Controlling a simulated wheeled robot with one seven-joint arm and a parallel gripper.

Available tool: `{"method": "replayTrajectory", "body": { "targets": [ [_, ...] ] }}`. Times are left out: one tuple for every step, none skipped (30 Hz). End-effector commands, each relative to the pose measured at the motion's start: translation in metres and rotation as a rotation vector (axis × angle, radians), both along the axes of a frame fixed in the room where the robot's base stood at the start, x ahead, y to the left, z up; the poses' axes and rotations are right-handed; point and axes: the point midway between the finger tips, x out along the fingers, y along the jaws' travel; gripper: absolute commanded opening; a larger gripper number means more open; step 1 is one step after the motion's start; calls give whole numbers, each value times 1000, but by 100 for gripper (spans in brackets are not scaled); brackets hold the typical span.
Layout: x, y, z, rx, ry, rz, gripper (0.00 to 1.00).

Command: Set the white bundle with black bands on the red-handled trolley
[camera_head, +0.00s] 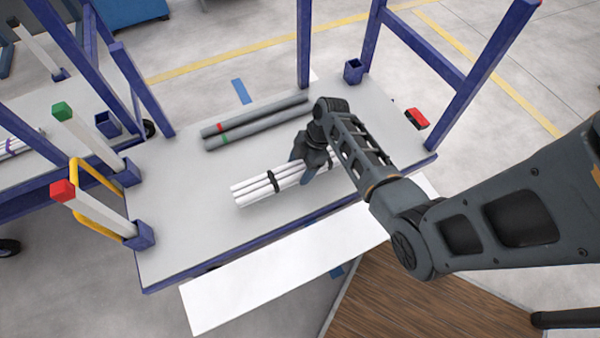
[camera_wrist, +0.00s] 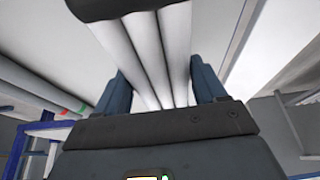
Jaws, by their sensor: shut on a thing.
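The white bundle (camera_head: 262,184) is several long white pipes with a black band; it also shows in the wrist view (camera_wrist: 150,55), running between the fingers. My gripper (camera_head: 312,172) is shut around the bundle, and its two dark fingers (camera_wrist: 162,90) flank the pipes. The bundle is over the grey deck of a blue-framed trolley (camera_head: 170,225), near its front edge. I cannot tell whether it touches the deck. This trolley has a red-topped post (camera_head: 97,211) and a green-topped post (camera_head: 92,139) at its left end. My gripper hides the bundle's right part.
Two grey pipes (camera_head: 258,125) with red and green bands lie behind the bundle on the deck. Another trolley (camera_head: 35,155) with a purple-banded bundle (camera_head: 18,144) stands at left. A white board (camera_head: 280,270) lies along the near side. Blue uprights (camera_head: 304,45) rise behind.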

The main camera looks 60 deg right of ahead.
Motion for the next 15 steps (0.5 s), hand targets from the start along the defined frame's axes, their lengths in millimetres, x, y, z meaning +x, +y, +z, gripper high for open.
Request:
{"method": "replayTrajectory", "body": {
  "targets": [
    [2,0,-1,-1,-2,-1,26],
    [3,0,-3,-1,-2,-1,26],
    [3,0,-8,0,0,-1,26],
    [2,0,-12,0,0,-2,26],
    [2,0,-16,0,1,-2,26],
    [2,0,-23,0,0,-3,26],
    [2,0,-27,1,1,-4,26],
    [2,0,-31,0,0,-3,26],
    [2,0,-35,0,0,-3,26],
    [2,0,-38,0,0,-2,26],
    [2,0,-39,0,0,-1,26],
    [2,0,-40,-1,-1,-2,26],
    [2,0,-41,-1,-2,-1,26],
    [2,0,-41,-1,-2,-1,26],
    [2,0,-41,-2,-2,-1,26]
  ]
}}
